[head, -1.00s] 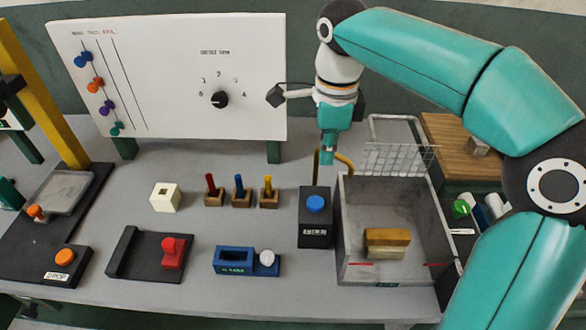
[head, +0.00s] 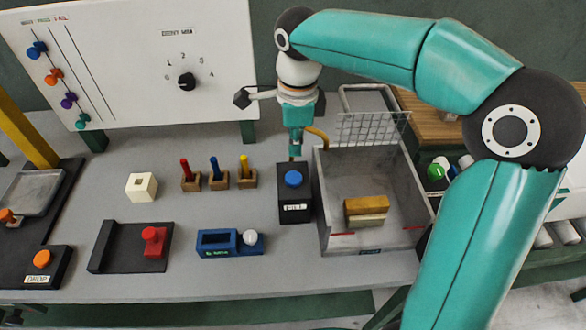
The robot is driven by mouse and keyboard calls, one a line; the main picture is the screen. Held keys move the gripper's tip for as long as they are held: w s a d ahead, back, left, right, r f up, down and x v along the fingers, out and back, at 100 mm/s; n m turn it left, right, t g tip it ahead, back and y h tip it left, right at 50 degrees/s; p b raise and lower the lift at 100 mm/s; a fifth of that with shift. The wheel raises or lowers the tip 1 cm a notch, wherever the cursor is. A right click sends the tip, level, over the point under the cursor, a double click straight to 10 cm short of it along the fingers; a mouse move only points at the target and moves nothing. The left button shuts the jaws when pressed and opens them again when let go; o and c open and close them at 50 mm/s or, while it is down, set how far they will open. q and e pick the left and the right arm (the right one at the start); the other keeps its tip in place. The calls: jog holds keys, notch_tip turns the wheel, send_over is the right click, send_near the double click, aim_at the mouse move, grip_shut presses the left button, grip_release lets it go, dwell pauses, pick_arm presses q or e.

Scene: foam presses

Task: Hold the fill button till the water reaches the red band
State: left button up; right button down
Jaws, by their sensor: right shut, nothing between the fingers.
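The fill button (head: 292,178) is a blue round cap on a black box with a white label. The grey tank (head: 325,205) stands just right of it, with red marks of the band (head: 342,252) low on its front wall. I cannot make out any water in it. Yellow and pale blocks (head: 367,209) sit inside the tank. My right gripper (head: 295,155) is shut and empty, pointing down just behind and above the blue button. A small gap seems to show between them. My left gripper is not in view.
A wire rack (head: 372,127) stands at the tank's back edge. Left of the button are a blue holder with a white ball (head: 250,238), coloured pegs in wooden blocks (head: 219,180) and a red-handled black tray (head: 130,248). A white dial panel (head: 130,60) stands behind.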

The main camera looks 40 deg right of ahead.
aim_at(293, 176)
notch_tip(293, 176, down, 8)
jog(key=shift+w+r+p, duration=0.1)
jog(key=shift+w+p, duration=0.05)
jog(key=shift+p, duration=0.15)
